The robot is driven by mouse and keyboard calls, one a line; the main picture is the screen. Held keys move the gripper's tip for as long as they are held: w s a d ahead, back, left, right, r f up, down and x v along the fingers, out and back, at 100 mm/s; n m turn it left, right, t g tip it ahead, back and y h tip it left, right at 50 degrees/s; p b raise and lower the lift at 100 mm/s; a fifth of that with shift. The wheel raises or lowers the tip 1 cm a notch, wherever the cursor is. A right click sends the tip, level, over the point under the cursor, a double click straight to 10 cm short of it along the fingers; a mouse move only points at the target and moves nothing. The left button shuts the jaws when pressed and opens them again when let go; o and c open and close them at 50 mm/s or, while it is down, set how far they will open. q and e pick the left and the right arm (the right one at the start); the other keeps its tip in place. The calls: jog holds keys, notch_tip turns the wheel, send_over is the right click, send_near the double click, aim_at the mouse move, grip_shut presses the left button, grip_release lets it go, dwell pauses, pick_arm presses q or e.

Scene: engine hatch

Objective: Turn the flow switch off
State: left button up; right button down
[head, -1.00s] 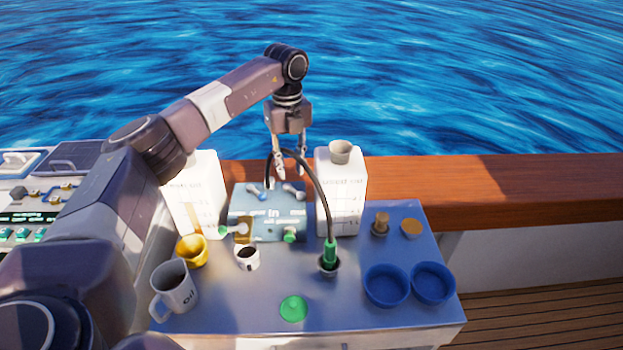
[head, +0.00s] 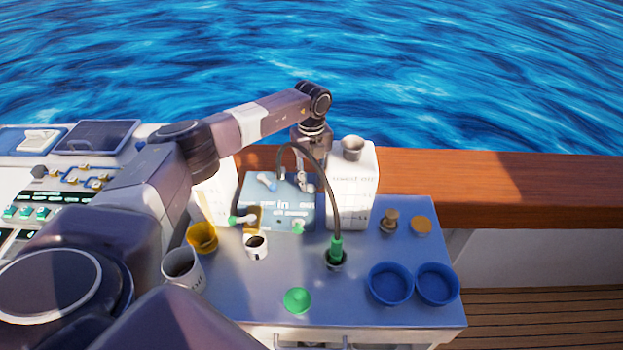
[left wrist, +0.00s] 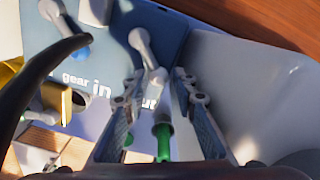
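The blue-grey box (head: 268,212) with "gear", "in" and "out" lettering stands at the back of the table. On top it has a blue-based lever (head: 266,181) at left and a pale lever at right, which shows in the left wrist view (left wrist: 144,48). No label readable here says "flow". My left gripper (head: 307,182) is down at the box's right lever, partly behind the black hose. In the left wrist view its fingers (left wrist: 155,88) are apart, with the pale lever's end between them; contact cannot be told. My right gripper is not in view.
A white canister (head: 352,190) stands close right of the gripper. The black hose (head: 322,180) arches over the box to a green connector (head: 336,248). A yellow cup (head: 202,238), mugs and blue bowls (head: 389,284) stand around. A control panel (head: 62,185) is at left.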

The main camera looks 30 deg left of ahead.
aim_at(297, 194)
pick_arm(q)
jog(key=shift+s+f, duration=0.1)
jog(key=shift+f, duration=0.45)
grip_shut()
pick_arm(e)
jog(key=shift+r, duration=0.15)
